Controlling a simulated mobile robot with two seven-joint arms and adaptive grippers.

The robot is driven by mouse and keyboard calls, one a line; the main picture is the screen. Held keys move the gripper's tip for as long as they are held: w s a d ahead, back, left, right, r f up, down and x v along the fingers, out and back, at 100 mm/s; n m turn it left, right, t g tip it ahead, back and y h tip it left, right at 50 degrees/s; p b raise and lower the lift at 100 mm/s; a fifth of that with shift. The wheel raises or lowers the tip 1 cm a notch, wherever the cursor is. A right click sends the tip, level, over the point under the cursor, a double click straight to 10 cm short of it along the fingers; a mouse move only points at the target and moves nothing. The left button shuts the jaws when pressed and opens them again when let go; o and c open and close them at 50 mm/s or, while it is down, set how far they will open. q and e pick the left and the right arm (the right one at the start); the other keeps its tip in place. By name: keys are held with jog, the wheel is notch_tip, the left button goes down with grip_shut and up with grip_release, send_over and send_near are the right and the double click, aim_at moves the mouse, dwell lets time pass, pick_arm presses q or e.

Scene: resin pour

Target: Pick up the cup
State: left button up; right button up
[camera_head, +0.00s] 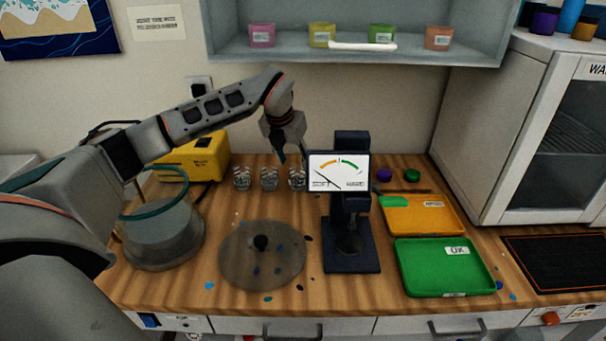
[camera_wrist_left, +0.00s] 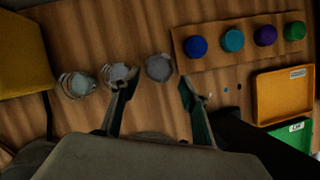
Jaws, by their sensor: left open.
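Three clear cups stand in a row at the back of the wooden table: a left cup (camera_head: 242,178), a middle cup (camera_head: 269,178) and a right cup (camera_head: 297,179). My left gripper (camera_head: 292,158) is open and empty, pointing down above the right cup. In the left wrist view, the right cup (camera_wrist_left: 159,67) shows between and slightly beyond the open fingertips (camera_wrist_left: 159,80). One finger partly covers the middle cup (camera_wrist_left: 115,73); the left cup (camera_wrist_left: 76,85) lies farther left. Contact with any cup cannot be made out. My right gripper is not in view.
A dial gauge (camera_head: 338,172) stands close right of the cups. A yellow box (camera_head: 203,157) is left of them. A round disc (camera_head: 262,272) lies in front. An orange tray (camera_head: 422,222) and green tray (camera_head: 442,270) lie right. A shelf (camera_head: 350,57) hangs above.

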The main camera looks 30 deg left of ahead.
aim_at(296, 173)
pick_arm(q)
jog(key=shift+w+f, duration=0.1)
jog(key=shift+f, duration=0.8)
jog(key=x, duration=0.4)
jog(key=shift+a+f+p, duration=0.1)
jog(key=shift+f+p, duration=0.1)
jog(key=shift+p, duration=0.2)
jog(key=shift+w+f, duration=0.25)
jog(key=shift+f, duration=0.2)
jog(key=c, duration=0.7)
jog(key=shift+c, duration=0.4)
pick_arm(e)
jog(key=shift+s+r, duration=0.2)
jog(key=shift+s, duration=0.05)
